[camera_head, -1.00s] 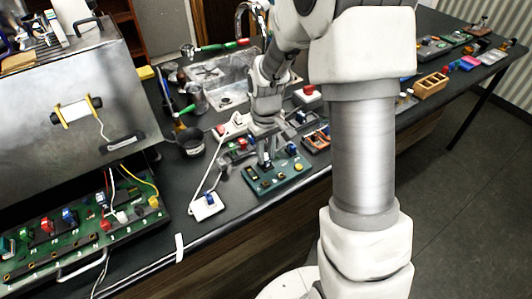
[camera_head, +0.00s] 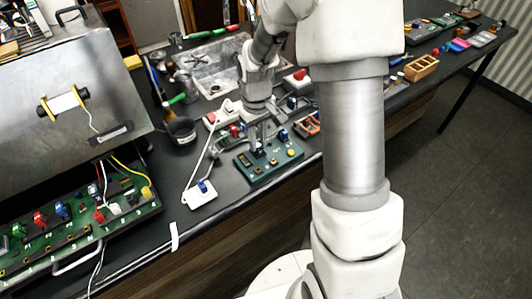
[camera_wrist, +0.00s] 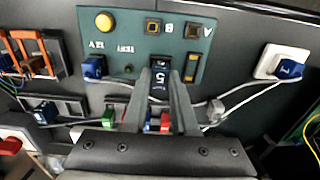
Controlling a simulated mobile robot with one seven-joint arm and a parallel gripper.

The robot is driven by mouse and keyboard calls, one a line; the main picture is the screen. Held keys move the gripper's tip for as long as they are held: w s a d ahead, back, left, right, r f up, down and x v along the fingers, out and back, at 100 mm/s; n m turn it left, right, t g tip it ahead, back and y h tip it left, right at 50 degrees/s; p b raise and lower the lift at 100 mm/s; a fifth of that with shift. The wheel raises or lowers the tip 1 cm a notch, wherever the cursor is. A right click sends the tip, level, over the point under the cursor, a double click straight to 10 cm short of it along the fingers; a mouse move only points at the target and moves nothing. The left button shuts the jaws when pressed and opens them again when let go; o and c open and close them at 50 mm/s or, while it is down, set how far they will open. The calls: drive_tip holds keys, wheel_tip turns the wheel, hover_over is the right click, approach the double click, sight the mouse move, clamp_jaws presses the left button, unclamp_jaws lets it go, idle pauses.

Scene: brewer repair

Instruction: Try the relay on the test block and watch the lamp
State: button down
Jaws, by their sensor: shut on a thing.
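The green test block (camera_head: 262,170) lies on the dark bench; in the wrist view (camera_wrist: 133,45) it carries sockets marked A and B, a TEST mark and a 12V mark. A round yellow dome (camera_wrist: 105,21), likely the lamp, sits at its corner; I cannot tell whether it is lit. My gripper (camera_wrist: 161,72) is shut on a dark relay (camera_wrist: 159,87) marked 5, at the block's lower edge in the wrist view. In the head view my gripper (camera_head: 260,147) stands over the block. Whether the relay is seated is hidden. A blue plug (camera_wrist: 93,67) sits on the block.
A white piece with a blue part (camera_head: 201,194) lies left of the block, on a pale cable. The opened brewer (camera_head: 75,90) and its green board (camera_head: 70,230) stand at left. A wooden holder (camera_head: 421,67) stands right.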

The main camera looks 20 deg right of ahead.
drive_tip(key=shift+r, duration=0.2)
idle(0.4)
drive_tip(key=shift+r+p, duration=1.85)
drive_tip(key=shift+r, duration=0.5)
